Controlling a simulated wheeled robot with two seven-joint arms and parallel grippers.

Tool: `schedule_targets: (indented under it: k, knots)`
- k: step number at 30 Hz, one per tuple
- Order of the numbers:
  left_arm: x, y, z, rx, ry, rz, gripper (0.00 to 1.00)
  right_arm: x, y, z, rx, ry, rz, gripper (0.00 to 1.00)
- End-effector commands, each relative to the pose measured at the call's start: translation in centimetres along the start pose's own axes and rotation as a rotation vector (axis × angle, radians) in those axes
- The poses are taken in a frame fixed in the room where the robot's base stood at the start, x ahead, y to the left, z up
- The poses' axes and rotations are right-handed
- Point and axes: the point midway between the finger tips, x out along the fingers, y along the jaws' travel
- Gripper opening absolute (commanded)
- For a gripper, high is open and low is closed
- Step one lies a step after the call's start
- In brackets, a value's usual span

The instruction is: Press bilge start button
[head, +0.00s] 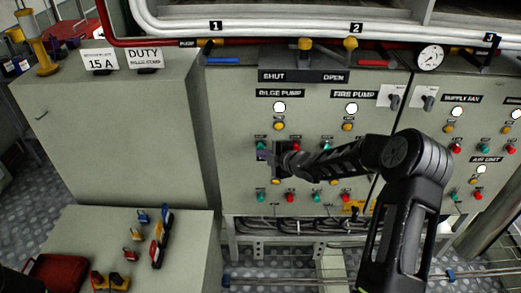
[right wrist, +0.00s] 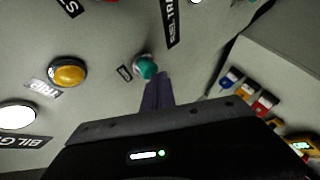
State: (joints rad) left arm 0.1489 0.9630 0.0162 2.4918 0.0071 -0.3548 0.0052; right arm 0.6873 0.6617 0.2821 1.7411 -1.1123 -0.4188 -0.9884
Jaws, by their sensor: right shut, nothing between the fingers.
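The bilge pump section of the grey control panel has a "BILGE PUMP" label (head: 280,93), a white lamp (head: 279,107) and a yellow trip button (head: 279,126). Below them is a green button (head: 261,146), with a red button (head: 296,146) to its right. My right gripper (head: 264,154) is shut and empty, its fingertips at the panel just below the green button. In the right wrist view the shut fingers (right wrist: 157,90) point at the green button (right wrist: 146,67) and overlap its lower edge; whether they touch it I cannot tell. My left gripper is not in view.
Fire pump controls (head: 351,107) lie to the right, and a lower row of buttons (head: 290,197) lies below. A grey cabinet (head: 120,130) juts out left of the panel. A lower box (head: 100,230) holds padlocks and a red case (head: 57,275).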

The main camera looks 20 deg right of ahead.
Motion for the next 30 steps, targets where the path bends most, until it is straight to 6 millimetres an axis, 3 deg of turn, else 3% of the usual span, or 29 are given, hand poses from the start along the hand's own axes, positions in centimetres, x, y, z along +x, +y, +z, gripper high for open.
schedule_targets:
  k: [16,30]
  knots:
    - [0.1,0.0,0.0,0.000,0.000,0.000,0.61,0.1,0.1,0.1,0.000,-0.001,0.001,0.00]
    - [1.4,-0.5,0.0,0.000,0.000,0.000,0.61,-1.1,-0.9,-0.7,0.000,-0.001,0.000,0.00]
